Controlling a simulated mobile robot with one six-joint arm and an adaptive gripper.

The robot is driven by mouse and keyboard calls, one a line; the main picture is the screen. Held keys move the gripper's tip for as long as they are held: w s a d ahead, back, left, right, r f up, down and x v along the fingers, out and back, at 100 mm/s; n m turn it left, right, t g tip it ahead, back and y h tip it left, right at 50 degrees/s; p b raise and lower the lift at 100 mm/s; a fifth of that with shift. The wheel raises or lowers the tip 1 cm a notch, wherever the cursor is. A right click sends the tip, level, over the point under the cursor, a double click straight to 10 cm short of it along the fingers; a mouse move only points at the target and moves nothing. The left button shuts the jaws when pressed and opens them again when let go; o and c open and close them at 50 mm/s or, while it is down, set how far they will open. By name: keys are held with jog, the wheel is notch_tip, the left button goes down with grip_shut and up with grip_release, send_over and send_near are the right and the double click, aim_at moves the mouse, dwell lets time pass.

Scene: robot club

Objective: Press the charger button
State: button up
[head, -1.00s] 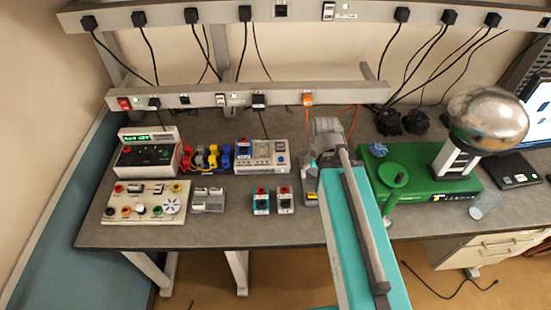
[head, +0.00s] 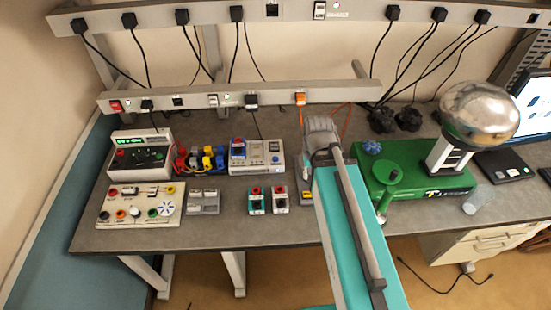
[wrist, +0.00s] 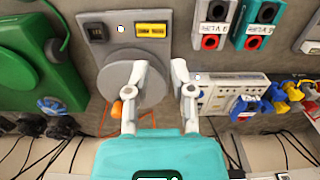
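A white device (head: 257,157) with a blue and red insert lies on the bench, left of my gripper (head: 319,150). In the wrist view this device (wrist: 215,97) is to the right of my gripper (wrist: 159,66), and a small round white spot, maybe a button, is at its near corner. My fingers are apart with nothing between them, above a grey unit (wrist: 107,60) with a round disc, a black switch and a yellow label. In the head view my arm hides most of that unit. No label lets me tell which device is the charger.
A green base with a metal sphere (head: 480,110) stands to the right. Two small red-and-black socket blocks (head: 279,200) stand in front of the white device. A meter (head: 140,155) and a component board (head: 140,204) are farther left. A socket rail (head: 190,97) runs behind.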

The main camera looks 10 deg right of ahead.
grip_shut()
dwell(1.0)
